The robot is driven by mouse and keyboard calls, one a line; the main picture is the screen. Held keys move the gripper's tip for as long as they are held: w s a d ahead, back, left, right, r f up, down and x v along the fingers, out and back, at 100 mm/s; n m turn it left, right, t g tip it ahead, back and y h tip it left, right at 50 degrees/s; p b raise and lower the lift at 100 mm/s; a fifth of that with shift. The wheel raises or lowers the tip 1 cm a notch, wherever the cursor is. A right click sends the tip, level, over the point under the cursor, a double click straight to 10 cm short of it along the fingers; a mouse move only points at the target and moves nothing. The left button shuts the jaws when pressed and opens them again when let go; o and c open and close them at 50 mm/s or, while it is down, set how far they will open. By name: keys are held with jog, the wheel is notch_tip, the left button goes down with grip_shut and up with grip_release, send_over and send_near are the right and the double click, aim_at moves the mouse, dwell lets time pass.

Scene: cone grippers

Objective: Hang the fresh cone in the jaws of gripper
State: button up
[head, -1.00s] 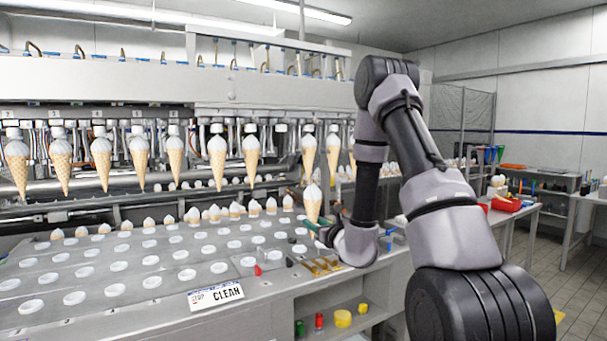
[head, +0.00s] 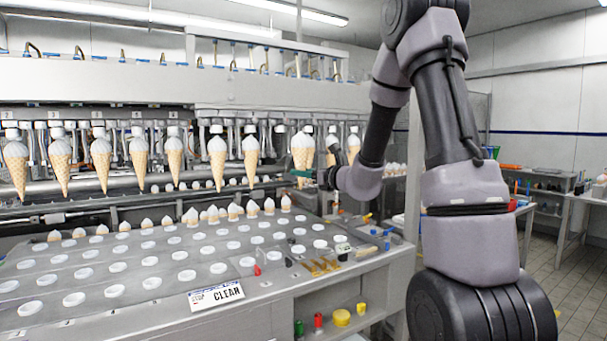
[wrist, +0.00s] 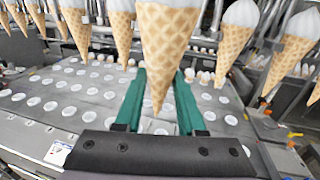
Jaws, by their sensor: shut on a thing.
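My gripper (head: 305,174) has green fingers. It is shut on the fresh cone (wrist: 167,45), a waffle cone with its tip pointing down between the fingers. The cone is upright and raised to the level of the hanging row in the head view. The machine's grippers (head: 217,130) hang in a row, several with white-topped cones. A gap without a cone shows left of the held one. The held cone's top is cut off in the wrist view; I cannot tell whether machine jaws touch it.
Hanging cones (wrist: 242,40) stand close on both sides of the held cone. Below is a metal table (head: 160,262) with rows of white-rimmed holes and several cones at the back. A CLEAN sign (head: 215,295) sits at its front edge.

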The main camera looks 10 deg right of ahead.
jog(key=d+x, duration=0.1)
jog(key=x, duration=0.5)
jog(key=shift+w, duration=0.35)
dwell(0.5)
jog(key=shift+d+x, duration=0.15)
jog(key=shift+x, duration=0.7)
jog(key=shift+d+x, duration=0.15)
jog(key=shift+x, duration=0.7)
jog(key=shift+w, duration=0.25)
jog(key=shift+d+x, duration=0.2)
jog(key=shift+x, duration=1.6)
jog(key=shift+w, duration=0.15)
jog(key=shift+f, duration=0.45)
jog(key=o, duration=1.3)
